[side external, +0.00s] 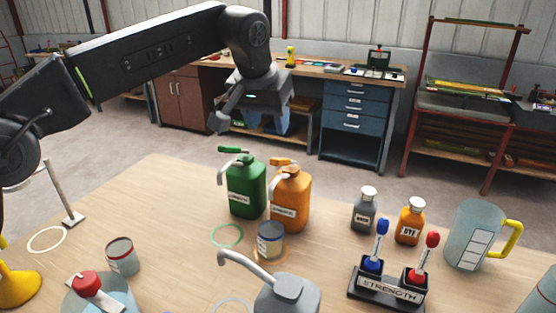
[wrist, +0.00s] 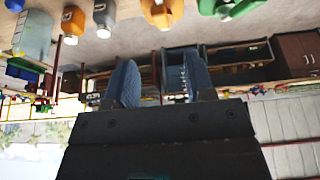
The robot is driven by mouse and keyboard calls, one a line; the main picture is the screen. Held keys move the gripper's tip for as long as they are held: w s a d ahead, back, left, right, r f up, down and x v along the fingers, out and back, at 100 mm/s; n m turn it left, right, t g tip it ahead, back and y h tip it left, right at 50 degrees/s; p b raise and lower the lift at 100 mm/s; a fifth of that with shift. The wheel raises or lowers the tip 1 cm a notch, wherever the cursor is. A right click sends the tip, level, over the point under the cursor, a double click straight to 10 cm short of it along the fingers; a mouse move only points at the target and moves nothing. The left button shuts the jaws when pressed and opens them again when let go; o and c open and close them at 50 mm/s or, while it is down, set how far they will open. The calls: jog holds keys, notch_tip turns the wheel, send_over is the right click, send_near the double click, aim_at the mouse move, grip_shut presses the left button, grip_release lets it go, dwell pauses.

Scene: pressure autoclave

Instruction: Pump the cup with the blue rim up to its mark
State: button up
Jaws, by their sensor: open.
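The cup with the blue rim (side external: 270,241) stands upright on the table inside an orange ring, in front of the orange pump bottle (side external: 291,199). It has a pale label band; its mark and fill level cannot be made out. A green pump bottle (side external: 245,186) stands left of the orange one, and a grey pump bottle (side external: 286,294) is at the front edge of the picture. My gripper (side external: 236,117) is raised behind and above the bottles, apart from everything. Its two fingers also show in the wrist view (wrist: 161,82), spread with nothing between them.
A red-rimmed cup (side external: 122,257) stands at left. The green ring (side external: 227,236) is empty. Small grey (side external: 364,209) and orange (side external: 410,221) bottles, a strength lever box (side external: 388,287) and a yellow-handled jug (side external: 474,237) stand at right. The table's back left is clear.

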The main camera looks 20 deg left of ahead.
aim_at(278, 158)
jog(key=x, duration=1.2)
jog(key=shift+w+f, duration=0.1)
jog(key=shift+f, duration=0.25)
grip_shut()
